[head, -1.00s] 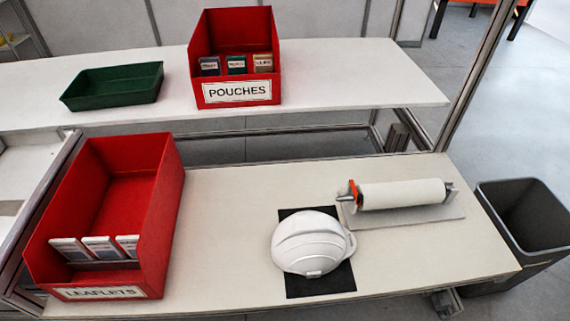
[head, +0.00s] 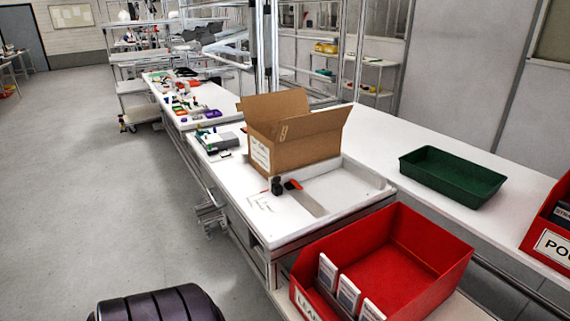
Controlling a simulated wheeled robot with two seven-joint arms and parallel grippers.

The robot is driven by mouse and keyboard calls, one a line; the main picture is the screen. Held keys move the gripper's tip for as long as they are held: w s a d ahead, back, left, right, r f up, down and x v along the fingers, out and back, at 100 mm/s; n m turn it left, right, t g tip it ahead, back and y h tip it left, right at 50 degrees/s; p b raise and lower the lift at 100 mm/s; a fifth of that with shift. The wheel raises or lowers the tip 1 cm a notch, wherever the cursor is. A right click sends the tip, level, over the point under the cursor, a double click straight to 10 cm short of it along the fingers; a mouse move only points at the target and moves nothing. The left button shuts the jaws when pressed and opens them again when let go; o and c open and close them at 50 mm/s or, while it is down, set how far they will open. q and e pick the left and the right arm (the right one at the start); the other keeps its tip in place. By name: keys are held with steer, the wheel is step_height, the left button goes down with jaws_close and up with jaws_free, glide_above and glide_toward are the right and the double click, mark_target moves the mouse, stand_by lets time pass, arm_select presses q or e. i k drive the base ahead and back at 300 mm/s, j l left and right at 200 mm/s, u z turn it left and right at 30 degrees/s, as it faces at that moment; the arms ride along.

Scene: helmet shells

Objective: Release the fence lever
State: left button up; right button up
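A small black knob-like part (head: 277,185) with an orange-red piece (head: 292,185) beside it stands on the white worktop, in front of the cardboard box. It may be the fence lever, but it is too small to tell its position. A grey strip (head: 308,203) runs from it toward the front right. A shallow white-walled area (head: 345,188) lies to its right. Neither of my grippers is in view.
An open cardboard box (head: 295,135) stands behind the lever-like part. A red leaflet bin (head: 425,235) is at the front right, a green tray (head: 452,176) on the shelf behind. More benches run back. The floor (head: 100,190) at left is clear.

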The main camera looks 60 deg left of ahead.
mark_target(293, 182)
steer(key=j+u, duration=0.15)
steer(key=j, duration=0.25)
steer(key=i+j+u, duration=0.15)
steer(key=j, duration=0.25)
steer(key=i+j+u, duration=0.15)
steer(key=j, duration=0.25)
steer(key=j+u, duration=0.15)
steer(key=j, duration=0.2)
steer(key=i+j+u, duration=0.15)
steer(key=j, duration=0.2)
steer(key=i+j+u, duration=0.2)
steer(key=j, duration=0.15)
